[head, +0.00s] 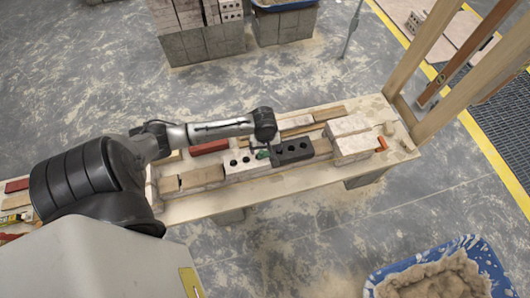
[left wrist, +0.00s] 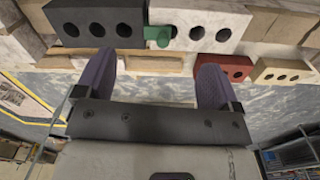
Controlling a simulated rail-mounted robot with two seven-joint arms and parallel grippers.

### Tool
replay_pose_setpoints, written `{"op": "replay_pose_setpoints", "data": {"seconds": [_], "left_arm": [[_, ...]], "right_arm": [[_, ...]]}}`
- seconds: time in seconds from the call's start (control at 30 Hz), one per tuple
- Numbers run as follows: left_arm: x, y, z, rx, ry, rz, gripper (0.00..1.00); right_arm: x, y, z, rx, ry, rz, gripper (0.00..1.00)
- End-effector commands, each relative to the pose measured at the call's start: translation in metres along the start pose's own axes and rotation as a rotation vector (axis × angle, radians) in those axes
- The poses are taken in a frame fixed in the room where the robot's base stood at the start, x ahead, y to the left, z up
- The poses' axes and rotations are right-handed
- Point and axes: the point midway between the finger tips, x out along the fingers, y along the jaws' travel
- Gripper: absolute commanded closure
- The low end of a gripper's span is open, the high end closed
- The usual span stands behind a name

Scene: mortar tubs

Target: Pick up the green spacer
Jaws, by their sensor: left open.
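The small green spacer (head: 263,154) sits at the joint between a white brick with holes (head: 240,161) and a dark grey brick with holes (head: 292,151) on the plank bench. In the left wrist view the green spacer (left wrist: 158,36) shows as a short peg between the dark brick (left wrist: 97,23) and the white brick (left wrist: 200,26). My left gripper (left wrist: 155,68) is open, its two purple-grey fingers apart and nothing between them. In that view the spacer lies beyond the fingertips, between their lines. In the head view my left wrist mostly hides the fingers. My right gripper is in neither view.
The bench (head: 215,205) also carries pale blocks (head: 352,139), a red brick (head: 209,147) and wood strips close to the row. Wooden posts (head: 430,60) stand at its right end. A blue mortar tub (head: 480,254) stands on the floor at lower right.

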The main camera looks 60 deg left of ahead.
Motion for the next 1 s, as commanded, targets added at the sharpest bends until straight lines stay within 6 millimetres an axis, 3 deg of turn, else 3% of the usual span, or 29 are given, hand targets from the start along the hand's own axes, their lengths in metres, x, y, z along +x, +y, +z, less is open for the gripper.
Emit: {"op": "replay_pose_setpoints", "data": {"seconds": [0.03,0.1,0.27,0.7,1.0], "left_arm": [[0.01,0.001,-0.018,-0.075,0.007,-0.008,0.12],[0.011,0.002,-0.034,-0.168,0.006,-0.016,0.12],[0.018,0.002,-0.053,-0.288,0.005,-0.025,0.12],[0.084,0.001,-0.055,-0.309,0.004,-0.027,0.12],[0.1,0.0,-0.055,-0.309,0.004,-0.026,0.12]], "right_arm": [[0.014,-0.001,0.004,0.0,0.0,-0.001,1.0],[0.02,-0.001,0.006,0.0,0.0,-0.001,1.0],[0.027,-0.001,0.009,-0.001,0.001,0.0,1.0],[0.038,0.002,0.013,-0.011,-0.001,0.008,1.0],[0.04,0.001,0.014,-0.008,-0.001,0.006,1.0]]}}
